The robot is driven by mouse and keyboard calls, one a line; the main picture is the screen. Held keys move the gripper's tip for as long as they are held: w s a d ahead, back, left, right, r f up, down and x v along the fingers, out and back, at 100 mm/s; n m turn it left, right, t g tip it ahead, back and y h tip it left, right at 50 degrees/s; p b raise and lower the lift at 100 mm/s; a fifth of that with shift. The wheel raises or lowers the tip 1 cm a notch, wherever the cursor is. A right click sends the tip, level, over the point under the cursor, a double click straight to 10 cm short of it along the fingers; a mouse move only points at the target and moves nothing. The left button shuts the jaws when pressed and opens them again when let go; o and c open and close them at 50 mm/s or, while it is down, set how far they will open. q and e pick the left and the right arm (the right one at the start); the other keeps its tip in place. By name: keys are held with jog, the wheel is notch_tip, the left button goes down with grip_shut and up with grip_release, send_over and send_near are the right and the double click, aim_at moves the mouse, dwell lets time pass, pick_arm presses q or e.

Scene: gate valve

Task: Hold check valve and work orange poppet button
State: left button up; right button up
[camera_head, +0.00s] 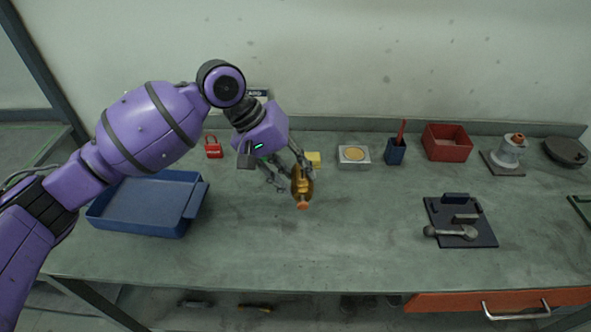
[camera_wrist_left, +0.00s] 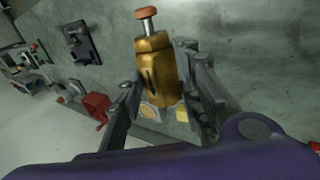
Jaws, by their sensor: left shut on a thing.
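The check valve (camera_head: 302,184) is a brass-coloured body in the head view, held above the middle of the bench. Its orange poppet button (camera_head: 303,205) points toward the front edge. In the left wrist view the brass valve (camera_wrist_left: 156,68) stands between the fingers, with the orange button (camera_wrist_left: 146,13) on a thin metal stem beyond its far end. My left gripper (camera_head: 290,178) is shut on the valve; its fingers also show in the wrist view (camera_wrist_left: 160,100). Nothing touches the button. My right gripper is not in view.
A blue tray (camera_head: 140,222) lies at the left, with a red padlock (camera_head: 213,147) behind it. A yellow block (camera_head: 313,159), a blue cup (camera_head: 396,152) and a red bin (camera_head: 447,143) stand along the back. A dark board (camera_head: 440,208) with metal parts lies right. The front middle is clear.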

aim_at(292, 180)
pick_arm(q)
jog(key=shift+f, duration=0.65)
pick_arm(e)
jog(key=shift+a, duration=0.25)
pick_arm(q)
jog(key=shift+f, duration=0.45)
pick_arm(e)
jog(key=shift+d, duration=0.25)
pick_arm(q)
jog(key=shift+f, duration=0.75)
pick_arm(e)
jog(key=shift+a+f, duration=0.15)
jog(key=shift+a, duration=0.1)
pick_arm(q)
jog(key=shift+f, duration=0.65)
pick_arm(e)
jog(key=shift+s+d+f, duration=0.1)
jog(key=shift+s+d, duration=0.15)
pick_arm(q)
jog(key=shift+f, duration=0.65)
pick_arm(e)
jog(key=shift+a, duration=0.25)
pick_arm(q)
jog(key=shift+f, duration=0.65)
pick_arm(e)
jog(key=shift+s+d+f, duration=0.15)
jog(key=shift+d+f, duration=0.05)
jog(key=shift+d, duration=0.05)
